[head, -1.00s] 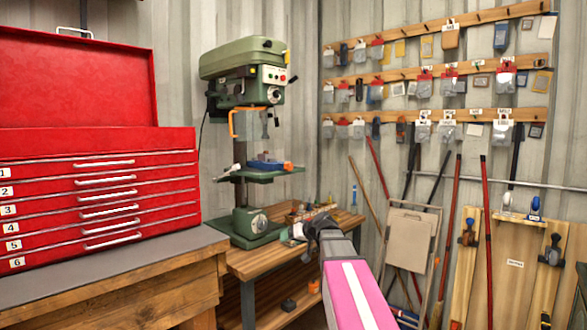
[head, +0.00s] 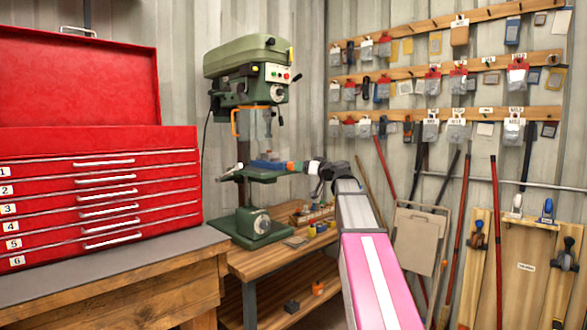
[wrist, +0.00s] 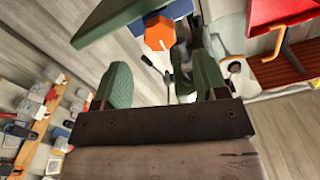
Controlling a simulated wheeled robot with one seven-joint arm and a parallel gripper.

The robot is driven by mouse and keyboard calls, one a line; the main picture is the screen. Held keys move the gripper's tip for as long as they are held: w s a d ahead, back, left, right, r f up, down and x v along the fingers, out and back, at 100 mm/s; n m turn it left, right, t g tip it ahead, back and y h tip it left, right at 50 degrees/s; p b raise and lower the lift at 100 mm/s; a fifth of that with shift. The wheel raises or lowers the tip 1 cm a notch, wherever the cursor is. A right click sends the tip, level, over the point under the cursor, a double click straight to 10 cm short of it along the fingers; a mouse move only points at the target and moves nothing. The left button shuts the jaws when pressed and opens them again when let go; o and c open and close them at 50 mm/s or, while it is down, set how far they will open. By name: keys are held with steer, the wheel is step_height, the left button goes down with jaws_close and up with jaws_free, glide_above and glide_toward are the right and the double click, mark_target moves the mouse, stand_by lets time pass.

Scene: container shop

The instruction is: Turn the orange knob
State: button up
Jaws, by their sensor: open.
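The orange knob (wrist: 158,30) shows in the wrist view as a hexagonal end on a blue part, ahead of my gripper and between the lines of its two fingers. In the head view the orange knob (head: 291,166) is a small patch at the right end of the blue vise (head: 266,164) on the drill press table. My gripper (wrist: 163,76) is open and empty, its green finger pads spread apart. In the head view my gripper (head: 299,168) is close to the knob's right side; whether it touches cannot be told.
The green drill press (head: 250,75) stands on a wooden bench (head: 270,262), with an orange handle (head: 235,122) above the vise. Small items (head: 318,226) lie on the bench below my arm. A red tool chest (head: 90,205) stands at the left.

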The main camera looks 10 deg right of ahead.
mark_target(292, 166)
steer(key=x, duration=0.6)
steer(key=shift+w+a, duration=0.15)
steer(key=shift+w, duration=0.05)
steer(key=c, duration=0.9)
